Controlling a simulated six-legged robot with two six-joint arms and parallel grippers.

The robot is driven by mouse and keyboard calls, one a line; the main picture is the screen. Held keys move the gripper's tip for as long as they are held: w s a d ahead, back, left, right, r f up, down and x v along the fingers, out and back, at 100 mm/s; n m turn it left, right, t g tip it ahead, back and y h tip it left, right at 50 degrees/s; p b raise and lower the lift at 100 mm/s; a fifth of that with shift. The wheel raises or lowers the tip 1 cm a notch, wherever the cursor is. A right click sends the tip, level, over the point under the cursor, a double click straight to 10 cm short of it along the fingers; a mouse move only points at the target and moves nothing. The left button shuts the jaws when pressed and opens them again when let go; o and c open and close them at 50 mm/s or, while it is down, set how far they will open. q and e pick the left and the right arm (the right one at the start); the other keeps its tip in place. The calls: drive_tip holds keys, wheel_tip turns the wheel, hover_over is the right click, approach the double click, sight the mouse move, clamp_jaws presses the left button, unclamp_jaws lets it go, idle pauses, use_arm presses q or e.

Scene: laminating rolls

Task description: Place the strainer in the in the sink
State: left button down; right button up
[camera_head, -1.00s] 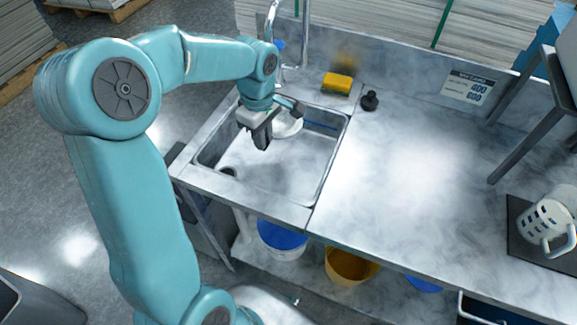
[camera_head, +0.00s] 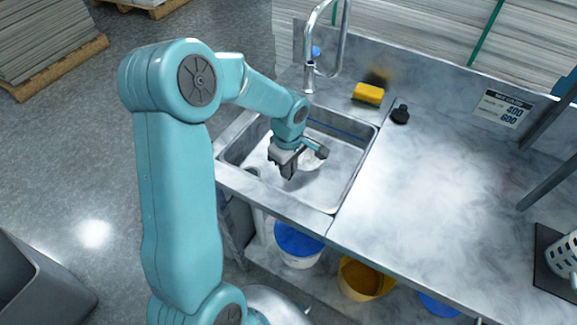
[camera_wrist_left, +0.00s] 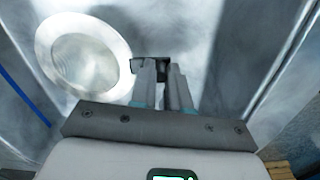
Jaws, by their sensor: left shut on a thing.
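The strainer is a round, pale dish with a wide rim, clearest in the left wrist view (camera_wrist_left: 85,62); it also shows partly behind my gripper in the head view (camera_head: 312,163). My left gripper (camera_head: 290,170) is over the sink basin, its jaws shut on a small dark piece at the strainer's edge, seen between the fingertips in the wrist view (camera_wrist_left: 152,68). The sink (camera_head: 340,192) is a rectangular metal basin with a dark drain hole at its left. The strainer is low within the sink's outline; I cannot tell whether it touches the bottom. My right gripper is not in view.
The tap (camera_head: 312,70) rises behind the sink. A white perforated container (camera_head: 567,255) stands far right. The counter between is clear. Buckets stand below.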

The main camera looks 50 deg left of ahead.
use_arm(q)
drive_tip(key=shift+f, duration=0.25)
drive_tip(key=c, duration=1.1)
unclamp_jaws()
drive_tip(key=shift+w, duration=0.15)
drive_tip(key=shift+r, duration=0.15)
drive_tip(key=shift+r+p, duration=0.25)
drive_tip(key=shift+p, duration=0.1)
wheel_tip(320, 180, up, 12)
drive_tip(key=shift+f, duration=0.15)
